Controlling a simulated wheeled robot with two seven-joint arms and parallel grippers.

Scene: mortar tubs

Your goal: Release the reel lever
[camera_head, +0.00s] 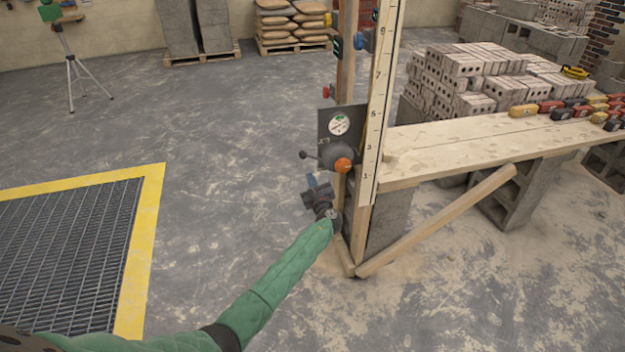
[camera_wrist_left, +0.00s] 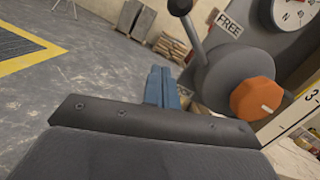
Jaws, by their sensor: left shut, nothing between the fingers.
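The reel lever (camera_head: 309,156) is a thin dark rod with a black ball knob, pointing left from a round grey hub (camera_head: 333,155). An orange knob (camera_head: 343,165) sits on the hub. In the left wrist view the lever (camera_wrist_left: 192,38) runs up and left from the hub (camera_wrist_left: 222,76), with a FREE label (camera_wrist_left: 228,23) beside it. My left gripper (camera_head: 312,180) is below the lever, its blue fingers together and empty. In the left wrist view the fingers (camera_wrist_left: 160,88) are left of the hub. I see no contact with the lever. My right gripper is out of view.
The hub and a dial gauge (camera_head: 339,124) are on a dark plate on a wooden post beside a numbered board (camera_head: 376,110). A plank bench (camera_head: 450,147) and diagonal brace (camera_head: 440,220) lie right. The floor left is open up to a yellow-edged grate (camera_head: 60,245).

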